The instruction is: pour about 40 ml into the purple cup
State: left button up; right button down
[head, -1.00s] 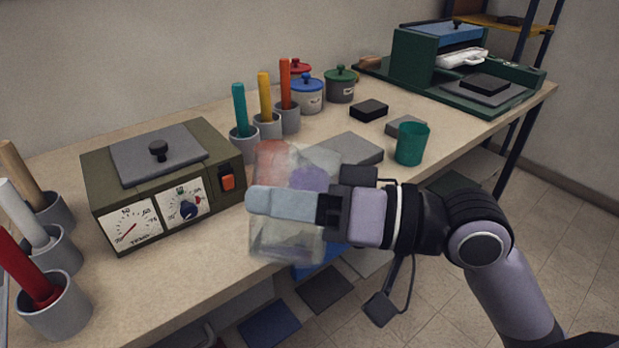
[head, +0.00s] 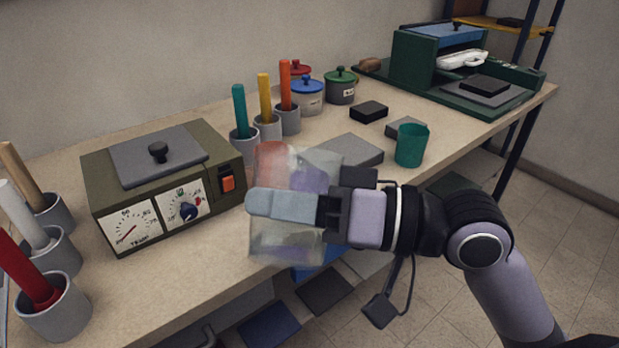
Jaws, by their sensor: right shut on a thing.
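My right gripper (head: 285,206) is shut on a clear, see-through container (head: 285,245) and holds it upright, or nearly so, over the front part of the bench. Any liquid level in the container is hard to make out. A purple shape (head: 313,178), likely the purple cup, shows blurred through the container's clear wall, so its rim and inside cannot be seen clearly. A red shape (head: 271,160) also shows through the wall, to the left of the purple one. My left gripper is out of view.
A teal cup (head: 411,146) stands right of the container, near the front edge. A grey slab (head: 352,149) lies behind the container. A green heater box with dials (head: 165,185) is at left. Pots with coloured rods and lidded jars (head: 307,97) stand behind.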

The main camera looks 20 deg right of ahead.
dwell(0.5)
jog(key=shift+s+f+n+b, duration=0.1)
jog(key=shift+f+n+b, duration=0.2)
jog(key=shift+b, duration=0.05)
notch_tip(320, 180, down, 10)
jog(key=s+a+n+b, duration=0.1)
jog(key=s+n+b, duration=0.1)
jog(key=n+b, duration=0.4)
jog(key=shift+a+f+n+t, duration=0.2)
jog(key=shift+a+n+t, duration=0.2)
jog(key=shift+n, duration=0.3)
